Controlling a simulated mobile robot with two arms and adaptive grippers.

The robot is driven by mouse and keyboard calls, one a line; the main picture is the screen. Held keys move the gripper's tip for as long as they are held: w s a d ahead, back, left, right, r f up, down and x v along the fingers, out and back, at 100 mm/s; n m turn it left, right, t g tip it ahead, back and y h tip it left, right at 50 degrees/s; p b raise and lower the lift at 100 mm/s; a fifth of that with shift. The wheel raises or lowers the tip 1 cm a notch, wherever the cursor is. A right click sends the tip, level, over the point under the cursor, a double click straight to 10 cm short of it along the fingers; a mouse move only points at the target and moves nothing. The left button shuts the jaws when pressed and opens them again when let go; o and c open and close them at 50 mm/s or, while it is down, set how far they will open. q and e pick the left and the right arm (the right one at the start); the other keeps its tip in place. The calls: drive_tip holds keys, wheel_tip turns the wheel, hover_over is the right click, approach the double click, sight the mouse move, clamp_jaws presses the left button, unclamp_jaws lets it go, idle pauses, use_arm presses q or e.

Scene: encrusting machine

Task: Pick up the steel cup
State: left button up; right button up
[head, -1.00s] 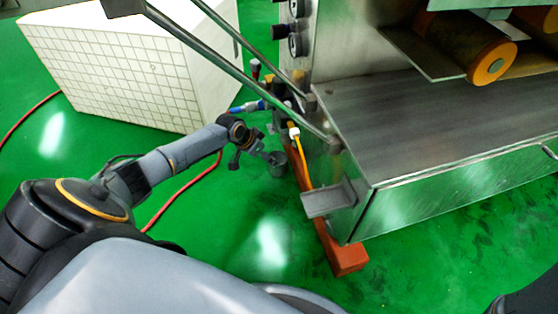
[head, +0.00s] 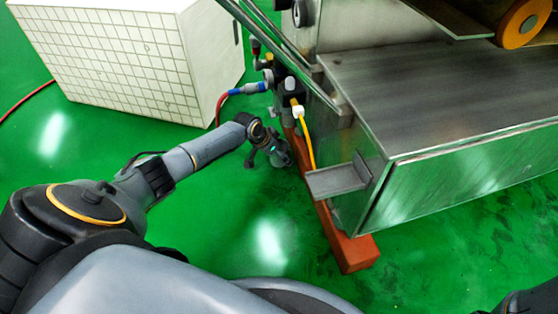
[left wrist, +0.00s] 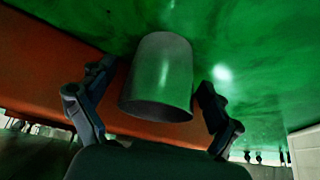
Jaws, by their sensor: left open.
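The steel cup (left wrist: 160,75) is a plain grey metal cup, seen large in the left wrist view. My left gripper (left wrist: 157,88) is open, with one finger on each side of the cup. The right-hand finger looks very near the cup's wall; I cannot tell whether it touches. A gap shows on the left-hand side. In the head view my left gripper (head: 270,154) is low beside the machine and mostly hides the cup.
The steel machine (head: 430,100) stands right of my gripper, with a small ledge (head: 337,180) sticking out. An orange beam (head: 345,252) lies under it. Hose fittings (head: 265,88) and a yellow hose (head: 307,140) are close by. A white tiled block (head: 120,65) stands back left. Green floor is open in front.

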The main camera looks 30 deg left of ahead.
use_arm(q)
drive_tip(key=c, duration=1.4)
drive_tip(key=shift+r, duration=0.1)
drive_tip(key=shift+c, duration=0.2)
